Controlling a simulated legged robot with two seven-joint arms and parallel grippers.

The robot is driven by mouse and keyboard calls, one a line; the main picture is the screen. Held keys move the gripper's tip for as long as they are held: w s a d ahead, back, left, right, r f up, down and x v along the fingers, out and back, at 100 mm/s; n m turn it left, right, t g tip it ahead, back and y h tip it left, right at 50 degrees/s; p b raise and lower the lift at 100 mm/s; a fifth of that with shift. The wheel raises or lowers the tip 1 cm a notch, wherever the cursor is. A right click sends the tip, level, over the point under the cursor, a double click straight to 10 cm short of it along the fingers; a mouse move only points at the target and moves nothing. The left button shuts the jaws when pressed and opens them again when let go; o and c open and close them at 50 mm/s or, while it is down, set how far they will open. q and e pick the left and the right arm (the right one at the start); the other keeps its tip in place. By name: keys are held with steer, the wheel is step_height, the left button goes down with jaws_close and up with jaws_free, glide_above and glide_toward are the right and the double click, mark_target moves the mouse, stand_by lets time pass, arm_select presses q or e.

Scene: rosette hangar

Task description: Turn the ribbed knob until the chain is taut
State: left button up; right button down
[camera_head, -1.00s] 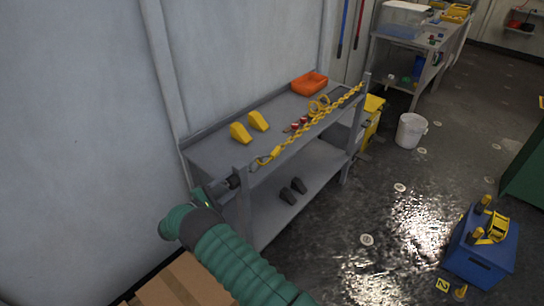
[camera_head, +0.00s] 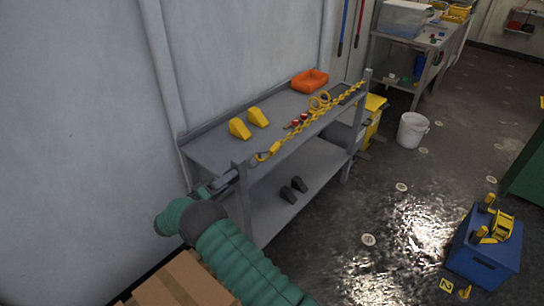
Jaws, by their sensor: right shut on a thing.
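A yellow chain (camera_head: 318,116) runs along the front of the grey bench, from a hook near the left front post (camera_head: 241,195) up to the far right post (camera_head: 366,84). It looks nearly straight; I cannot tell whether any slack is left. My right gripper (camera_head: 229,179), at the end of the green-sleeved arm, is at the left front post. Its jaws are shut on the ribbed knob, which the fingers mostly hide. My left gripper is not in view.
The bench top (camera_head: 210,150) holds two yellow wedges (camera_head: 248,122) and an orange tray (camera_head: 309,81). Two dark wedges (camera_head: 293,190) lie on the lower shelf. A cardboard box (camera_head: 185,282) is below my arm. A white bucket (camera_head: 412,130) and a blue box (camera_head: 482,250) stand on the right floor.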

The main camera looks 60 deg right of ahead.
steer(key=m+b, duration=0.1)
steer(key=m, duration=0.4)
steer(key=shift+w+r, duration=0.1)
steer(key=shift+r, duration=0.05)
steer(key=c, duration=0.9)
jaws_free()
steer(key=a, duration=0.7)
steer(key=shift+w, duration=0.35)
